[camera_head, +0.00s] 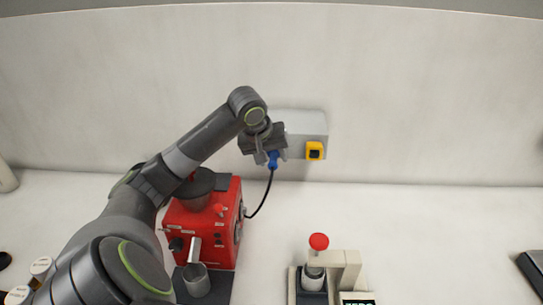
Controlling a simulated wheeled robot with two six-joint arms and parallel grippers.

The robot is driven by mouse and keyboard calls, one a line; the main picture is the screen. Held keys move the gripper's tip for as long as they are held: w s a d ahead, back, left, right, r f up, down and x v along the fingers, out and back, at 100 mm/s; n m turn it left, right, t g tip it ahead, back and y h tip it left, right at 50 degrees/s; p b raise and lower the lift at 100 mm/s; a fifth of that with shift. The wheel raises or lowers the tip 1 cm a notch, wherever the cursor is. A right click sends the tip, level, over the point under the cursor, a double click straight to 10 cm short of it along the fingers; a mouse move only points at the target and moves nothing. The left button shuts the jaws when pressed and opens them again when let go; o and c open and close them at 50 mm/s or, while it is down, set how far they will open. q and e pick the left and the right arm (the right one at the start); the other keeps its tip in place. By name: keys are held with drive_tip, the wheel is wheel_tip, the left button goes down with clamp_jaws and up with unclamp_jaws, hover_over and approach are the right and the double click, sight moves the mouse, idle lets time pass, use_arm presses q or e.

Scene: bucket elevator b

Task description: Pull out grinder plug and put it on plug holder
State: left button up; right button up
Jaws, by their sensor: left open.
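A blue plug (272,160) with a black cable hangs just under the fingertips of my left gripper (267,157), in front of the left part of the grey wall box (306,128). The left gripper is open at the plug. Whether the plug sits in a socket is hidden by the gripper. The cable (262,205) curves down to the red grinder (207,215), which my left arm partly covers. A yellow part with a dark square opening (314,151) is on the right of the box. I cannot tell whether it is the plug holder. My right gripper is not in view.
A beige stand with a red knob (319,242) and a small display (358,299) stand at the front centre. A metal cup (196,280) is at the grinder's front. A dark object (534,268) lies at the right edge. The white counter between is clear.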

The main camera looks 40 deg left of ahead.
use_arm(q)
clamp_jaws()
idle(0.4)
drive_tip(key=shift+s+d+p, duration=0.25)
drive_tip(key=shift+s+p, duration=0.05)
drive_tip(key=shift+p, duration=0.2)
drive_tip(key=shift+s+d+p, duration=0.25)
drive_tip(key=shift+p, duration=0.15)
drive_tip(key=shift+s+d, duration=0.15)
drive_tip(key=shift+s, duration=0.05)
drive_tip(key=shift+s+d+p, duration=1.15)
drive_tip(key=shift+s+p, duration=0.25)
drive_tip(key=shift+p, duration=0.1)
